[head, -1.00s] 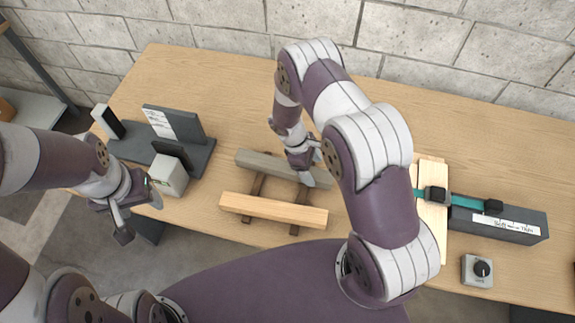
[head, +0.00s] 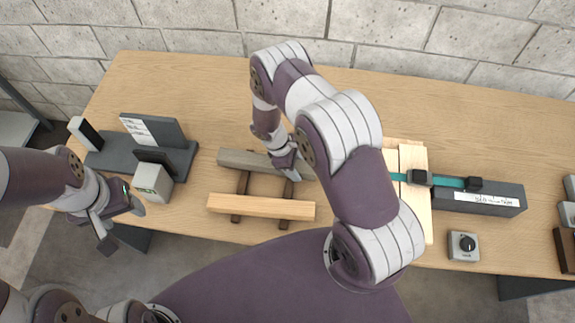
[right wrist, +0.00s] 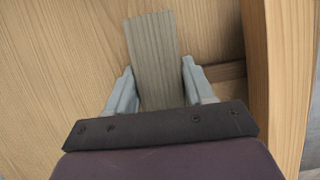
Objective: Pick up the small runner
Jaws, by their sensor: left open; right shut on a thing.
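A grey-brown wooden runner (head: 243,159) lies at the back of a small frame on the table, across two dark crosspieces (head: 243,183). My right gripper (head: 290,172) is shut on it near its right part. The right wrist view shows the grey runner (right wrist: 153,60) between the two fingers (right wrist: 157,90). The runner's right end is partly hidden by my right arm in the head view. A lighter wooden beam (head: 262,207) lies at the front of the frame. My left gripper (head: 120,226) is open and empty, low at the left near the table's front edge.
A dark stand (head: 115,155) with a label card and a pale box (head: 153,182) are at the left. Pale boards (head: 413,160), a dark labelled block (head: 480,201) with a teal strap and a knob box (head: 462,246) are at the right. The table's back is clear.

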